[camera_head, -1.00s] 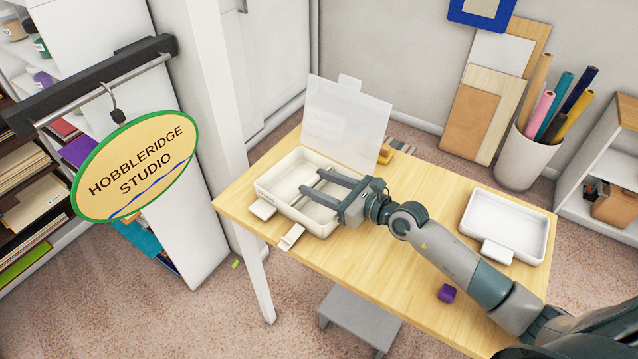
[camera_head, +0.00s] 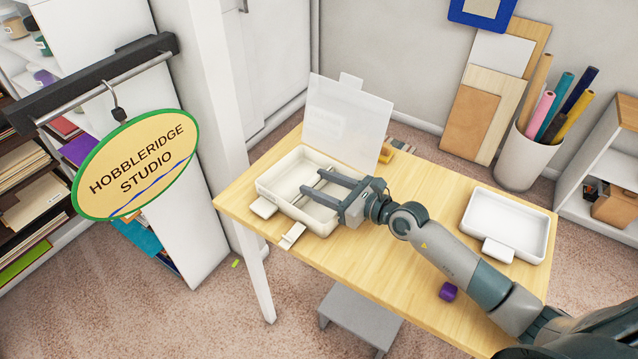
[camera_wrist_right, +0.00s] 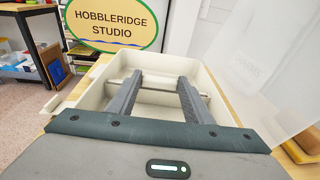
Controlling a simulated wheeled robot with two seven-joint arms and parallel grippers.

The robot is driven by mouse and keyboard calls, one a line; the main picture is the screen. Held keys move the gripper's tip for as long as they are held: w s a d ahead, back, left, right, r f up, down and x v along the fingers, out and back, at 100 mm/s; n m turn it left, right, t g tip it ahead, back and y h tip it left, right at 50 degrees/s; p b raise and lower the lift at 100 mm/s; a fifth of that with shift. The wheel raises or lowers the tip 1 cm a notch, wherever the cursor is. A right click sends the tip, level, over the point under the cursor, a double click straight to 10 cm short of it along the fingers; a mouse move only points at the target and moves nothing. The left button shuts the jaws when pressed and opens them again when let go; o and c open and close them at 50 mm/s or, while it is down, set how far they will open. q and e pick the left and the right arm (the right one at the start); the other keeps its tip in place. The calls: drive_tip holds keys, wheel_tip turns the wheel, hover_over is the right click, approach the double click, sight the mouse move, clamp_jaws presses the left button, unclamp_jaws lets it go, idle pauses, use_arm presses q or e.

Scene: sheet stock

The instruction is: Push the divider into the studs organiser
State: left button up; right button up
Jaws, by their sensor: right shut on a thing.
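The studs organiser (camera_head: 279,203) is a cream open box on the left of the wooden table, its translucent lid (camera_head: 348,122) standing up at the back. My right gripper (camera_head: 313,182) reaches into the box from the right, its two fingers spread apart and low between the walls. In the right wrist view, a pale cream divider (camera_wrist_right: 158,83) crosses between the fingertips, and my right gripper (camera_wrist_right: 159,78) is shut on it. The divider's lower edge is hard to make out, so I cannot tell how deep it sits. My left gripper is not in view.
A white tray (camera_head: 504,228) stands on the table's right. A purple block (camera_head: 447,291) lies near the front edge. A hanging oval sign (camera_head: 137,166) is at the left. A pot of coloured rolls (camera_head: 538,150) stands behind. The table's middle lies under my right arm.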

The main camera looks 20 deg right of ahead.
drive_tip(key=shift+s+a+f, duration=0.1)
drive_tip(key=shift+a+f, duration=0.05)
drive_tip(key=shift+f, duration=0.25)
drive_tip(key=shift+s+a+f, duration=0.1)
drive_tip(key=shift+a+f, duration=0.05)
drive_tip(key=shift+f, duration=0.25)
idle(0.4)
drive_tip(key=o, duration=1.6)
drive_tip(key=shift+s+d, duration=0.2)
drive_tip(key=shift+d, duration=0.05)
drive_tip(key=shift+s+d+r, duration=0.1)
drive_tip(key=shift+s+d, duration=0.3)
drive_tip(key=shift+w+d+p+v, duration=0.1)
drive_tip(key=shift+d+p+v, duration=0.1)
drive_tip(key=shift+v, duration=0.9)
drive_tip(key=shift+w+d+p+v, duration=0.15)
drive_tip(key=shift+v, duration=0.9)
drive_tip(key=shift+s+d+r, duration=0.3)
drive_tip(key=shift+s+r, duration=0.1)
drive_tip(key=shift+s, duration=0.1)
drive_tip(key=shift+r, duration=0.15)
